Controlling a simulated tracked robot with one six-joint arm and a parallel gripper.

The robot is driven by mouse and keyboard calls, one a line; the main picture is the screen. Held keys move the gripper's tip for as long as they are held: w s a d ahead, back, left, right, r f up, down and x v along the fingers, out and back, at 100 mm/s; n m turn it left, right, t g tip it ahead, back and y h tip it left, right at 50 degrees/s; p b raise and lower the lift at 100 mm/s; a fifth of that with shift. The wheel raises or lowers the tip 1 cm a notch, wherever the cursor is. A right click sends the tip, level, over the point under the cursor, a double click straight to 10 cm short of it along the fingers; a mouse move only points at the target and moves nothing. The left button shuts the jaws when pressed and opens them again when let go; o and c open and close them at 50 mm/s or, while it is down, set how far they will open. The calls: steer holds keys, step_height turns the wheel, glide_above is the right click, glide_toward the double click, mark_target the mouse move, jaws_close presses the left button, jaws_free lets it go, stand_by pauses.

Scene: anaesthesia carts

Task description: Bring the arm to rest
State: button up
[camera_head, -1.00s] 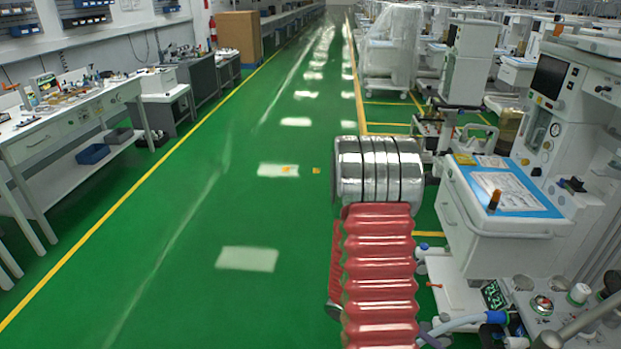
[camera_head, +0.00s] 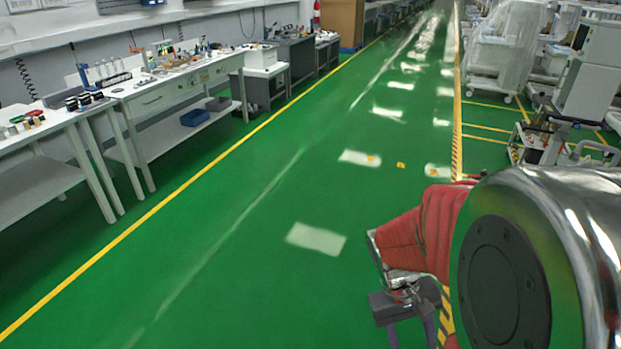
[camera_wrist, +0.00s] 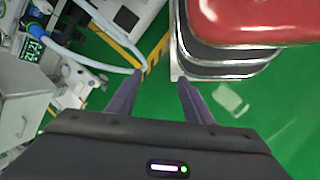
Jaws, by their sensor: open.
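My gripper (camera_wrist: 159,92) shows in the wrist view with its two dark fingers apart and nothing between them. Green floor and a yellow-black floor stripe lie beyond the fingertips. My arm, with its red ribbed sleeve (camera_head: 425,235) and large chrome joint (camera_head: 575,230), fills the lower right of the head view. The sleeve is bent.
An anaesthesia cart with a blue-ended hose (camera_wrist: 85,55) stands close left of the fingers in the wrist view. Workbenches (camera_head: 150,95) line the left wall. Wrapped machines (camera_head: 505,50) stand at the upper right. The green aisle (camera_head: 250,230) between is clear.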

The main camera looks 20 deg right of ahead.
steer(key=w+a+r+n+t+y, duration=0.1)
steer(key=a+r+t, duration=0.3)
steer(key=a+r, duration=0.4)
steer(key=w+a+r+n+t+y, duration=0.1)
steer(key=w+a+r+t, duration=0.3)
steer(key=a+r, duration=0.4)
steer(key=shift+w+a+r+t, duration=0.3)
steer(key=shift+r+t, duration=0.4)
steer(key=shift+r, duration=0.25)
steer(key=shift+c, duration=0.5)
